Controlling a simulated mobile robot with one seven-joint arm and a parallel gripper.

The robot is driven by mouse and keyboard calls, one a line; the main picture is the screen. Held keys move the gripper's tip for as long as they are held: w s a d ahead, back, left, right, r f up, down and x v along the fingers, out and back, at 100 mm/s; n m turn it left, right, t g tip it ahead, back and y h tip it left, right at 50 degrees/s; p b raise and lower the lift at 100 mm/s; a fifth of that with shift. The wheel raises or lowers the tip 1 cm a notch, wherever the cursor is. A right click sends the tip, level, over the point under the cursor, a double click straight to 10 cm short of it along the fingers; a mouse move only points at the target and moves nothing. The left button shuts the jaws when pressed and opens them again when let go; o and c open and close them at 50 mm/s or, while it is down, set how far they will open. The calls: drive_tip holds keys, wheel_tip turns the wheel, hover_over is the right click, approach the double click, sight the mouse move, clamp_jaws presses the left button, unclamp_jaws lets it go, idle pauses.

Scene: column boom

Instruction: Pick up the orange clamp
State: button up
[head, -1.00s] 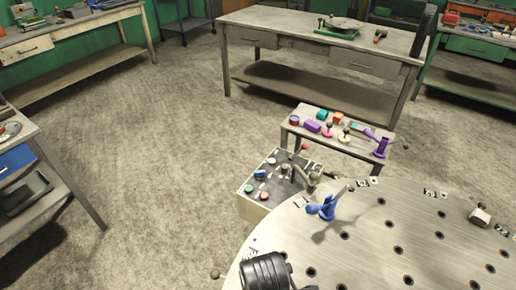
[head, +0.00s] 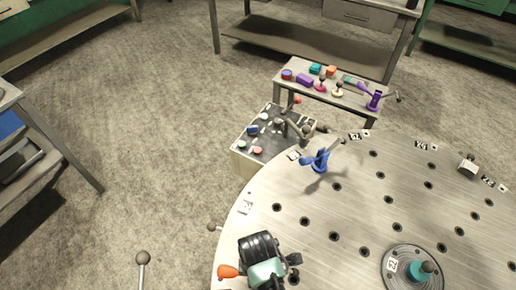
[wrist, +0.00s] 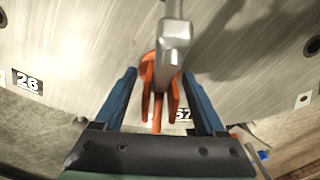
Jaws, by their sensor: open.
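The orange clamp (wrist: 150,68) is in the middle of the wrist view, at the edge of the round metal table, with a grey metal bar (wrist: 174,38) across it. My gripper (wrist: 159,75) is open, with its two blue fingers on either side of the clamp. A gap shows on each side, so I see no grip on it. In the head view, a small orange part (head: 229,271) shows at the table's near left edge beside my black and teal wrist; the rest of the clamp is hidden there.
A blue clamp (head: 317,161) stands on the round table (head: 345,205) near its far left edge. A purple clamp (head: 374,97) is on the small bench behind. A disc with a teal knob (head: 421,268) is at the right. A round-knobbed lever (head: 142,260) rises at the left.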

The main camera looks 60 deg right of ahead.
drive_tip(key=shift+c, duration=0.3)
clamp_jaws()
drive_tip(key=shift+w+r, duration=0.1)
drive_tip(key=shift+r, duration=0.1)
wheel_tip(320, 180, up, 10)
drive_tip(key=shift+f+p, duration=0.1)
drive_tip(key=shift+p, duration=0.35)
